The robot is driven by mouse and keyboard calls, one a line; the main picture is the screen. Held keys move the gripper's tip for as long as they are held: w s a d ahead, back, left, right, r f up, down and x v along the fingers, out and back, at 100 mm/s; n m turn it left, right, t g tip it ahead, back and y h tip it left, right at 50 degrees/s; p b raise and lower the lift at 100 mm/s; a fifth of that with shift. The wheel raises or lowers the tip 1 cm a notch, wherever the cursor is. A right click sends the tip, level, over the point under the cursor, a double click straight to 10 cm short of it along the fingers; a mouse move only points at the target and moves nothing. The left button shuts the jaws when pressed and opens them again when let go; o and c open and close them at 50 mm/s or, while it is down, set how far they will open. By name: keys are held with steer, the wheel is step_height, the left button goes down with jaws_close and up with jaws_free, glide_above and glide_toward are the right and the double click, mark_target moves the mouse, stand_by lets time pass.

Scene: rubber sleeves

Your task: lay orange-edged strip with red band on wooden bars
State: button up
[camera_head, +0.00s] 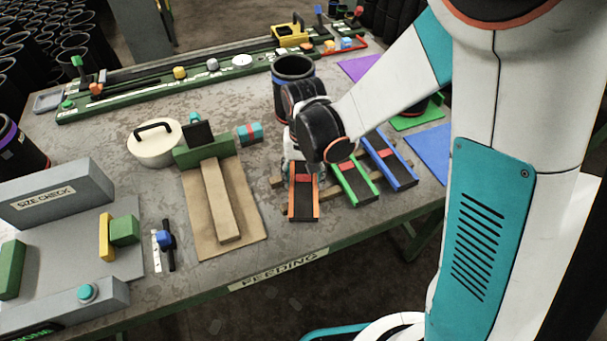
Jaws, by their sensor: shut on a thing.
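The orange-edged strip (303,205) is dark with a red band near its far end. It lies over or just above the wooden bars (276,183); I cannot tell whether it touches them. It is left of the green-edged strip (361,190) and the blue-edged strip (396,171), which also have red bands and rest across the bars. My gripper (296,168) is at the far end of the orange-edged strip and shut on it. The fingertips are partly hidden by my wrist and the strip.
A brown board with a wooden ramp (218,200) lies to the left. A dark cylinder (294,92) stands behind my gripper. A white lidded pot (155,143) and a small teal-and-red block (249,133) are farther left. The table's front edge, labelled FEEDING, is close to the strips.

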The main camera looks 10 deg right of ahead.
mark_target(304, 178)
steer(key=shift+f, duration=0.25)
steer(key=o, duration=1.1)
steer(key=shift+o, duration=0.2)
step_height(304, 178, up, 7)
steer(key=shift+r, duration=0.15)
steer(key=shift+w+d+r, duration=0.15)
steer(key=s+d+r+t, duration=0.1)
steer(key=d+r+t, duration=0.2)
steer(key=d+r, duration=0.45)
steer(key=s+d+r+t, duration=0.2)
steer(key=s+d, duration=0.1)
steer(key=s, duration=0.3)
steer(key=s+d+r+n+t, duration=0.1)
steer(key=s+d+r+t, duration=0.1)
steer(key=s, duration=0.4)
steer(key=shift+d+r, duration=0.5)
steer(key=shift+d, duration=0.2)
